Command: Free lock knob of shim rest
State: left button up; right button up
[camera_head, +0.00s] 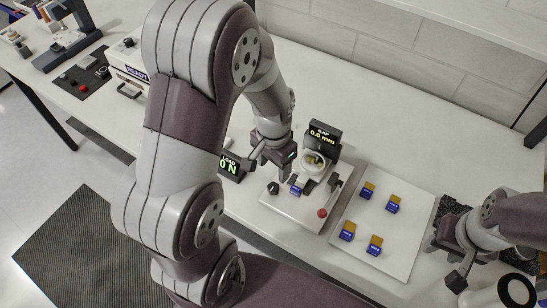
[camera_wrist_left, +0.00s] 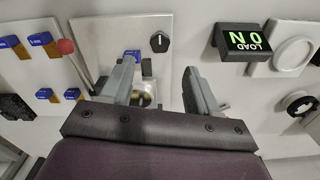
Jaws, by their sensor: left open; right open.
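The fixture plate (camera_head: 290,208) stands mid-table. A black knob (camera_head: 273,188) sits near its left corner. The left wrist view shows that knob (camera_wrist_left: 161,41) with a white pointer line running along the picture's vertical. A blue-labelled block (camera_head: 296,190) lies beside it on the plate, partly hidden. I cannot tell which part is the shim rest. My left gripper (camera_head: 269,170) is open and empty, above the plate, close to the knob; in the left wrist view, the knob lies beyond the gap between its fingers (camera_wrist_left: 160,88). My right gripper (camera_head: 452,262) is open and empty at the right.
A round mirror mount (camera_head: 315,163) and a display reading GAP 0.0 mm (camera_head: 323,134) stand behind. A red ball-ended lever (camera_head: 322,213) is at the plate's right. A white tray (camera_head: 388,251) holds several blue-and-yellow blocks. A LOAD display (camera_head: 230,167) stands left of the plate.

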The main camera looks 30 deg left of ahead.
pick_arm(q)
jog(key=shift+r, duration=2)
jog(key=s+n, duration=0.1)
jog(key=s+d+n+t, duration=0.1)
jog(key=s, duration=0.1)
jog(key=s+d+n, duration=0.1)
jog(key=s, duration=0.1)
jog(key=shift+d+r, duration=0.2)
jog(key=shift+d, duration=0.05)
jog(key=shift+w, duration=0.1)
